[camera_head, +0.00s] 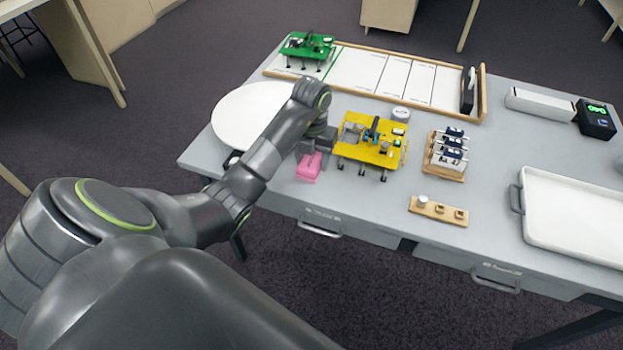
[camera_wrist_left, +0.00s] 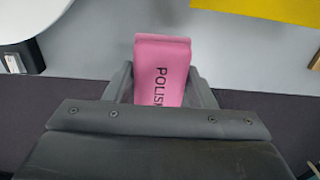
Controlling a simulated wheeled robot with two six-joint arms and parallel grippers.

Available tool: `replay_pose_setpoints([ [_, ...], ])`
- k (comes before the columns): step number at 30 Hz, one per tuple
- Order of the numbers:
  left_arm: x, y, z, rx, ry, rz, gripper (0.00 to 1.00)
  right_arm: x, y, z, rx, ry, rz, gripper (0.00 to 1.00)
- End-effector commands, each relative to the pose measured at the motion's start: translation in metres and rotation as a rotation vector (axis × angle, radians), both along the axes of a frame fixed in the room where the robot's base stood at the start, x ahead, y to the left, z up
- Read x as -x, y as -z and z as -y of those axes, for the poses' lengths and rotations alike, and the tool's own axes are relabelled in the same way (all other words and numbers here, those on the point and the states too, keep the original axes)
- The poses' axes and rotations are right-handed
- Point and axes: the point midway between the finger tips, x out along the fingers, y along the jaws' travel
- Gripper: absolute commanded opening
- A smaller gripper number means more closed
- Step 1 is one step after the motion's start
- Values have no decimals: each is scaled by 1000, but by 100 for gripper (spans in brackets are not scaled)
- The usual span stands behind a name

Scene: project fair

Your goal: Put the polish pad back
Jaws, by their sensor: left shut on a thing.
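The pink polish pad (camera_head: 309,168) is at the front edge of the grey table, just left of the yellow board. In the left wrist view the polish pad (camera_wrist_left: 162,72) shows its printed "POLISH" lettering, its lower end hidden by the gripper body. My left gripper (camera_head: 314,152) is shut on the pad, with a finger on each side of it; it also shows in the left wrist view (camera_wrist_left: 160,88). I cannot tell whether the pad touches the table. My right gripper is not in view.
The yellow board (camera_head: 352,152) stands on legs close to the right. A white round plate (camera_head: 235,118) lies to the left. A wooden rack (camera_head: 450,172), a small wooden holder (camera_head: 432,210) and a white tray (camera_head: 575,225) are farther right. Drawers (camera_head: 322,227) are under the front edge.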

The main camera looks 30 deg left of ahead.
Motion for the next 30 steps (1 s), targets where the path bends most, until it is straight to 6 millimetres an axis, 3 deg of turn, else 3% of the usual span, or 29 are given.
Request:
replay_pose_setpoints([
  [1, 1, 18, 0, 2, 0, -5, 29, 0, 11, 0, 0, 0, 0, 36],
  [12, 1, 59, 0, 1, -2, -4, 29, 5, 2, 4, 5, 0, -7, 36],
  [25, 1, 67, 0, 0, -1, -2, 29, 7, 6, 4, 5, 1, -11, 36],
  [26, 1, 66, 0, 0, -1, -1, 54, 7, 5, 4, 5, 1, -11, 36],
  [30, 1, 65, 0, 0, -1, -2, 72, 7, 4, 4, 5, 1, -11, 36],
])
